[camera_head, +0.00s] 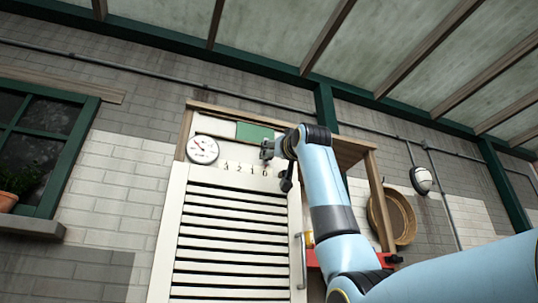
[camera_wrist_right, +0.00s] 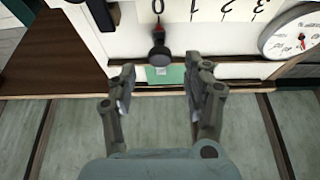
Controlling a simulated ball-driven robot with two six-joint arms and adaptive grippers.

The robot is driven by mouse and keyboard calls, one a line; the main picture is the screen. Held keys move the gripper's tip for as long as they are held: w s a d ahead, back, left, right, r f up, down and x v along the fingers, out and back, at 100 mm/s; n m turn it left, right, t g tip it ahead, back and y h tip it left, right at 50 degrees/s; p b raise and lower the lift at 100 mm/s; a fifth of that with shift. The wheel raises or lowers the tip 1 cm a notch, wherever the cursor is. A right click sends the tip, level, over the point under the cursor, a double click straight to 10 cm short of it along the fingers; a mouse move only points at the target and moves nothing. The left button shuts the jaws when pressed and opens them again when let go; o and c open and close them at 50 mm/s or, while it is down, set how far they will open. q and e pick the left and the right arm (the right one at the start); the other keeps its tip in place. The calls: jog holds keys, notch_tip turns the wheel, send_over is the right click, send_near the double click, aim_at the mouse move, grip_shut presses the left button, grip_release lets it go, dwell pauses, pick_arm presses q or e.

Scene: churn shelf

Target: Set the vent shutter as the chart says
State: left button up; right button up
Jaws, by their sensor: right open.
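A white slatted unit (camera_head: 228,235) stands against the wall in the head view. A number scale (camera_head: 245,169) with 3, 2, 1, 0 from left to right runs above its slats. A dark knob (camera_head: 286,184) sits near the 0. In the right wrist view, upside down, the black knob (camera_wrist_right: 159,52) has a red pointer at the 0. My right gripper (camera_head: 267,149) is open in front of the unit's top, above the scale. In the wrist view its fingers (camera_wrist_right: 162,76) are apart with nothing between them, the knob lying beyond. No chart is clearly readable.
A round gauge (camera_head: 202,149) is left of the scale, also in the wrist view (camera_wrist_right: 294,36). A green panel (camera_head: 254,132) is at the top, partly behind my gripper. A wooden shelf frame (camera_head: 377,195) and round basket (camera_head: 400,217) are to the right.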

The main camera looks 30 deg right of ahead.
aim_at(269, 160)
jog(key=p+x, duration=0.2)
jog(key=x, duration=0.3)
jog(key=shift+w+d+r+p, duration=0.1)
jog(key=shift+w+r+p, duration=0.05)
jog(key=shift+w+p, duration=0.15)
jog(key=shift+s, duration=0.1)
grip_shut()
